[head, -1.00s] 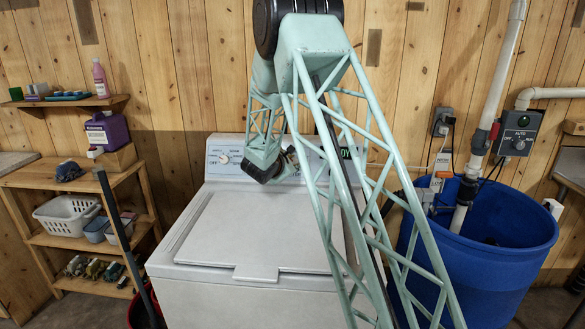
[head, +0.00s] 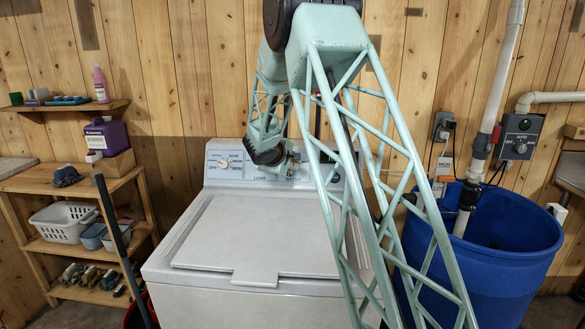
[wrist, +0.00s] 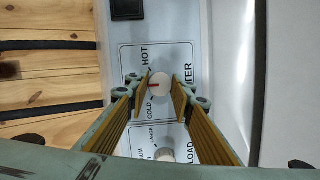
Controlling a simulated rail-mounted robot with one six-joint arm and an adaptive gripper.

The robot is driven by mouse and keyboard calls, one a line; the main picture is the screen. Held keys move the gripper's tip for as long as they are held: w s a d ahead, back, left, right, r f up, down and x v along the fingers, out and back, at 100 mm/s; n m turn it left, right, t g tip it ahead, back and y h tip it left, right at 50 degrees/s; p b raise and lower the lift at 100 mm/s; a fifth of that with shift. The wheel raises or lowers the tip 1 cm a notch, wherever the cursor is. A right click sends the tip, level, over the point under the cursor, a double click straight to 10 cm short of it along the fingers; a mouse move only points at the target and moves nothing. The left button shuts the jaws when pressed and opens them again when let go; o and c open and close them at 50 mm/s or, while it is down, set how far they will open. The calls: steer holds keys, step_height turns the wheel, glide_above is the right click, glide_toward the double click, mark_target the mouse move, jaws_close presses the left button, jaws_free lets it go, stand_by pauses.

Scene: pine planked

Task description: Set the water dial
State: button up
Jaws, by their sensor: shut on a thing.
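The water dial (wrist: 160,87) is a pale round knob on the washer's back panel. Its red mark points left in the wrist view, between the printed words HOT and COLD. My gripper (wrist: 161,88) has one finger on each side of the dial and is shut on it. Part of the word WATER is hidden by a finger. In the head view my gripper (head: 291,165) is at the panel above the WATER label, and my arm hides the dial there.
The load dial (wrist: 166,155) lies close by on the panel. Another dial (head: 222,164) is at the panel's left. The washer lid (head: 255,240) is closed. A shelf unit (head: 75,190) stands left, and a blue barrel (head: 500,250) stands right.

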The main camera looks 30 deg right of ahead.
steer(key=m, duration=0.3)
steer(key=m+y, duration=0.1)
steer(key=m, duration=0.1)
steer(key=shift+m+y, duration=0.3)
steer(key=shift+m, duration=0.1)
steer(key=shift+d+m+y, duration=0.1)
steer(key=shift+m+y, duration=0.5)
steer(key=shift+m, duration=1.7)
steer(key=o, duration=0.9)
steer(key=shift+c, duration=0.2)
steer(key=shift+s+r, duration=0.15)
steer(key=v, duration=1.1)
steer(key=shift+s+r, duration=0.2)
steer(key=shift+s, duration=0.1)
